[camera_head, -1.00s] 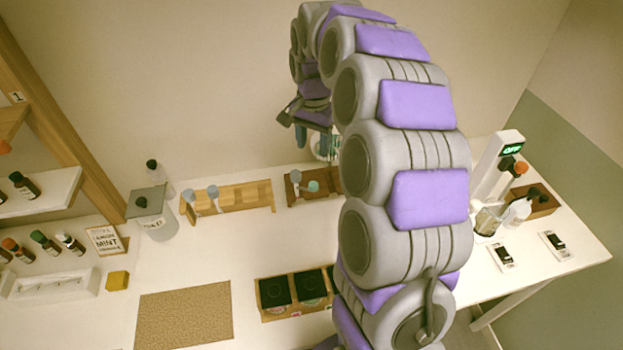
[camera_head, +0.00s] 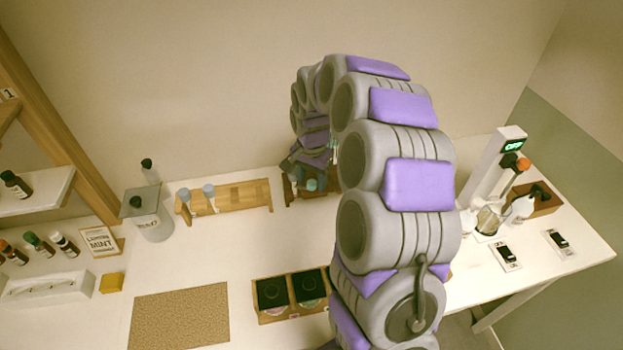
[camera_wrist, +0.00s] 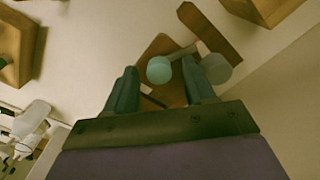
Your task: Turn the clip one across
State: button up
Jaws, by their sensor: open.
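My gripper (camera_head: 303,178) is open and hangs low over the dark brown wooden rack (camera_head: 333,188) at the back of the table. The rack also shows in the wrist view (camera_wrist: 160,48). A teal round-ended piece (camera_wrist: 159,70) lies between my open fingers (camera_wrist: 160,82) as the wrist view sees it. Contact with the fingers cannot be told. No part is plainly recognisable as a clip. My arm hides much of the rack's right side.
A lighter wooden rack (camera_head: 240,196) with two grey-topped droppers stands left of the brown one. A lidded jar (camera_head: 152,222) is farther left. Black-topped boxes (camera_head: 288,290) and a cork mat (camera_head: 180,318) are in front. A display stand (camera_head: 493,180) and switches (camera_head: 507,257) stand right.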

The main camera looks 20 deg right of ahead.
grip_shut()
jog(key=shift+r+n+p, duration=0.2)
jog(key=shift+n+p, duration=0.9)
jog(key=shift+p, duration=0.1)
jog(key=n+p, duration=0.1)
jog(key=n, duration=0.2)
jog(key=shift+f+p, duration=0.2)
jog(key=shift+p, duration=0.15)
grip_release()
